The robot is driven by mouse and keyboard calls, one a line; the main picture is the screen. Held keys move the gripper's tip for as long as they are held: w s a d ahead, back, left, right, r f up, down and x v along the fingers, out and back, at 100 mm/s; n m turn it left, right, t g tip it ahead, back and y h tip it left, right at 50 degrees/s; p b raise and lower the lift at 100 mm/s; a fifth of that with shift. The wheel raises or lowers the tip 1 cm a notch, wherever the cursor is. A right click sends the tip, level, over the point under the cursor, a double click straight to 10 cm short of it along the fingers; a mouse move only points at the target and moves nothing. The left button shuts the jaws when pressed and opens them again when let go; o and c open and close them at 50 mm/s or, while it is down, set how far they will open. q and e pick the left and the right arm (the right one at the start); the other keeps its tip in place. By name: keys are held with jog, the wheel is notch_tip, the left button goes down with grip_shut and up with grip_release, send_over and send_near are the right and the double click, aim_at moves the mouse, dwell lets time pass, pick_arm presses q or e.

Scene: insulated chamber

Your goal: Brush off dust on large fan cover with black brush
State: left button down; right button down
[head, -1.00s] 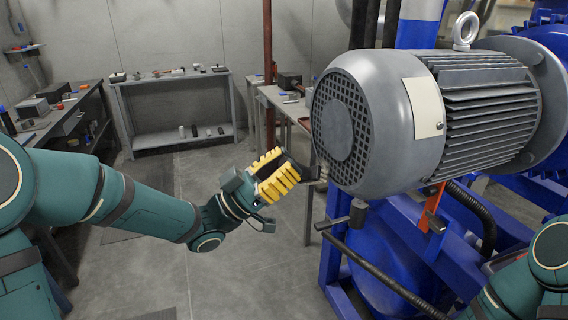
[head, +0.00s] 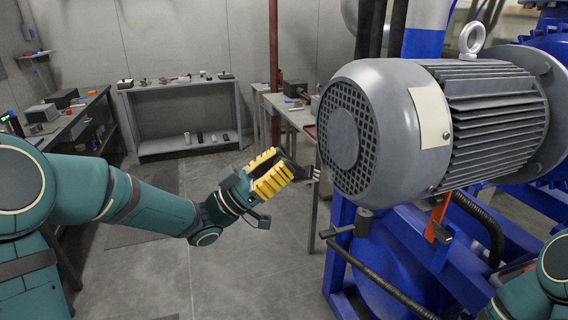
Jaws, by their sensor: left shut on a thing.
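The large fan cover (head: 366,128) is the grey, round, grilled end of a big motor at the right of the head view. My left gripper (head: 274,174), with yellow fingers, is shut on the black brush (head: 299,171). My right gripper is out of view; only part of my right arm shows at the lower right.
The motor sits on a blue frame (head: 338,250) with black hoses (head: 380,286) and an orange-red bracket (head: 437,217). A grey table (head: 298,117) stands behind the brush. A shelf (head: 186,143) and a dark workbench (head: 75,122) stand farther back left. The middle floor is clear.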

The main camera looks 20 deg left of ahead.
pick_arm(q)
jog(key=shift+s+a, duration=0.75)
jog(key=shift+a, duration=0.35)
jog(key=shift+s+a, duration=0.7)
jog(key=shift+a, duration=0.35)
jog(key=shift+s+a, duration=0.45)
jog(key=shift+a, duration=0.15)
jog(key=shift+s+a, duration=0.4)
jog(key=shift+a, duration=0.2)
jog(key=w+d, duration=0.4)
jog(key=d, duration=0.1)
jog(key=shift+d, duration=0.35)
jog(key=shift+w+d, duration=0.55)
jog(key=shift+d, duration=0.3)
dwell(0.4)
jog(key=shift+s, duration=0.1)
jog(key=shift+s+d, duration=0.55)
jog(key=shift+s, duration=0.3)
jog(key=shift+s+d, duration=0.55)
jog(key=shift+s, duration=0.25)
